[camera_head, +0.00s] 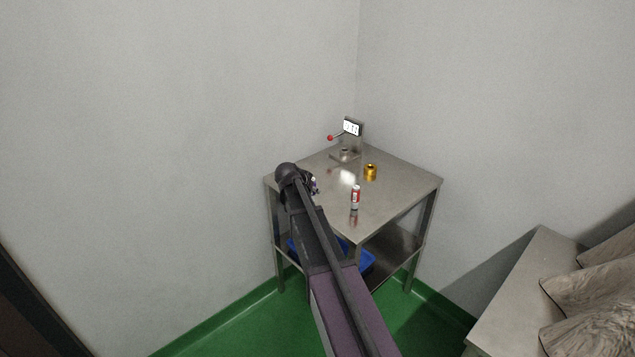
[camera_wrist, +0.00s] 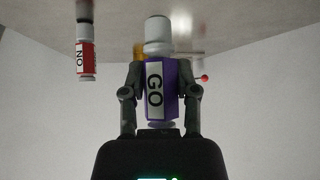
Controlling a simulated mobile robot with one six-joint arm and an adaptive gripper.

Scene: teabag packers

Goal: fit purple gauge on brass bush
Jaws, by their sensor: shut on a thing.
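The purple gauge (camera_wrist: 170,88) has a white label reading GO and a pale grey cylindrical end. My gripper (camera_wrist: 161,82) is shut on it, one finger on each side. In the head view my gripper (camera_head: 310,184) is at the table's left side, and the arm hides most of it. The brass bush (camera_head: 370,172) stands on the tabletop, to the right of my gripper and apart from it. In the wrist view only a gold-coloured sliver of the bush (camera_wrist: 139,50) shows behind the gauge.
A red-and-white gauge (camera_head: 355,198), marked NO in the wrist view (camera_wrist: 86,60), stands on the steel table (camera_head: 395,188) near the front edge. A display instrument (camera_head: 352,128) with a red-knobbed lever (camera_head: 330,137) stands at the back corner. A blue bin (camera_head: 367,261) is below.

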